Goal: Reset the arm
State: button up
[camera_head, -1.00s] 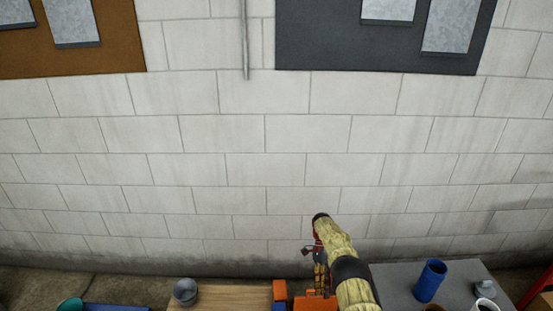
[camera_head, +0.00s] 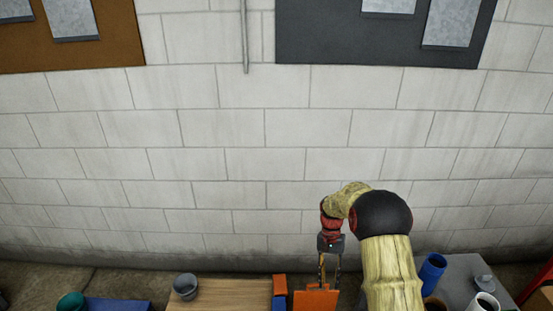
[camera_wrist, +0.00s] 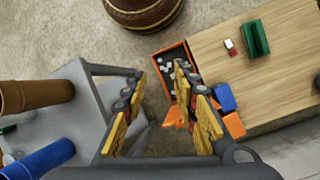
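My gripper (camera_head: 330,268) points down in the head view, above and beside an orange box (camera_head: 316,301) at the bottom edge. The orange box (camera_wrist: 186,50), with small grey bits inside, is partly hidden behind the right finger.
A grey bench (camera_head: 463,268) at right holds a blue cup (camera_head: 432,272) and a white mug (camera_head: 485,302). A brown barrel (camera_wrist: 143,12) stands on the floor.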

jog(key=s+r+n+t+b, duration=0.2)
jog(key=s+r+t, duration=0.8)
jog(key=s+r, duration=2.2)
jog(key=shift+s+n+t, duration=0.25)
jog(key=shift+n+t, duration=0.05)
jog(key=shift+n, duration=0.9)
